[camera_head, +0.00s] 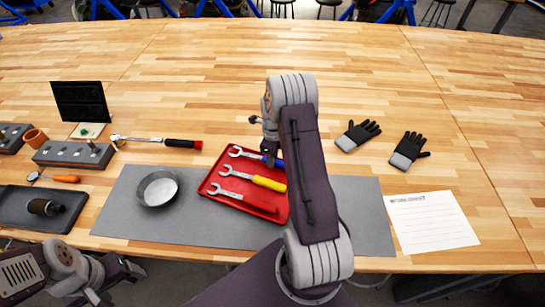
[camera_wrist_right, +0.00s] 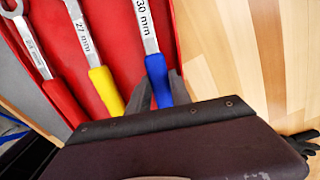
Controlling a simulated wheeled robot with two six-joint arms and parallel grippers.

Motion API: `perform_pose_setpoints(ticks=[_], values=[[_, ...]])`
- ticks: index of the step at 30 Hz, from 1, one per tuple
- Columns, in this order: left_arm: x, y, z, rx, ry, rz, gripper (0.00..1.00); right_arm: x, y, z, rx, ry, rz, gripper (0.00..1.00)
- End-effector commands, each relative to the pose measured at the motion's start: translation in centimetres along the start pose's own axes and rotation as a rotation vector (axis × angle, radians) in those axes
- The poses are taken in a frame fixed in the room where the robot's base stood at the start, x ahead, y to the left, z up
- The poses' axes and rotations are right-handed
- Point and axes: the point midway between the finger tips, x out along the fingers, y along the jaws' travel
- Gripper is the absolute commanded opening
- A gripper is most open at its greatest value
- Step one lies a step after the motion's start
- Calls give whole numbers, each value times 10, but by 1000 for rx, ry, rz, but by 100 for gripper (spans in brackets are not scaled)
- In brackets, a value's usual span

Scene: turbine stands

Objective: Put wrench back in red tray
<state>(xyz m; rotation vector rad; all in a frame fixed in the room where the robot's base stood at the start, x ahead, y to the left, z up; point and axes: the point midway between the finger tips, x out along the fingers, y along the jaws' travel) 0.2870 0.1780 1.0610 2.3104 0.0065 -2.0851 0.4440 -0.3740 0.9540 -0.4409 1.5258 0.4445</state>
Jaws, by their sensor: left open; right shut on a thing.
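The red tray (camera_head: 215,191) lies on the grey mat and holds a red-handled wrench (camera_head: 245,202) and a yellow-handled wrench (camera_head: 250,178). The blue-handled wrench (camera_head: 245,154) is at the tray's far side, roughly parallel to the others. My right gripper (camera_head: 270,156) is shut on its blue handle. The right wrist view shows the fingers (camera_wrist_right: 156,92) on either side of the blue handle, with "30 mm" on the shaft. I cannot tell whether this wrench touches the tray floor. My left gripper (camera_head: 97,296) is open and empty at the lower left, off the table's front edge.
A metal bowl (camera_head: 157,189) stands on the grey mat (camera_head: 120,215) left of the tray. A ratchet (camera_head: 160,141) lies behind it. Gloves (camera_head: 408,150) and a paper sheet (camera_head: 430,220) lie to the right. Grey blocks (camera_head: 72,154) stand at left. The table's back is clear.

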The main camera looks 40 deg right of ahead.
Motion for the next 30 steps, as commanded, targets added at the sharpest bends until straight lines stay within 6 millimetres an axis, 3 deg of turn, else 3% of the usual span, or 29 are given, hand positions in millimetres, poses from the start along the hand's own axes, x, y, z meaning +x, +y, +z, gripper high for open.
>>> perform_pose_setpoints(ticks=[23,24,26,30], values=[[7,0,1,0,0,0,72,11,0,0,0,-1,-1,0],[6,0,1,0,0,0,72,11,-1,0,0,-1,-1,33],[6,0,1,0,0,0,72,11,-1,0,0,-1,-1,50],[6,0,1,0,0,0,72,10,-1,0,0,-2,-3,50]])
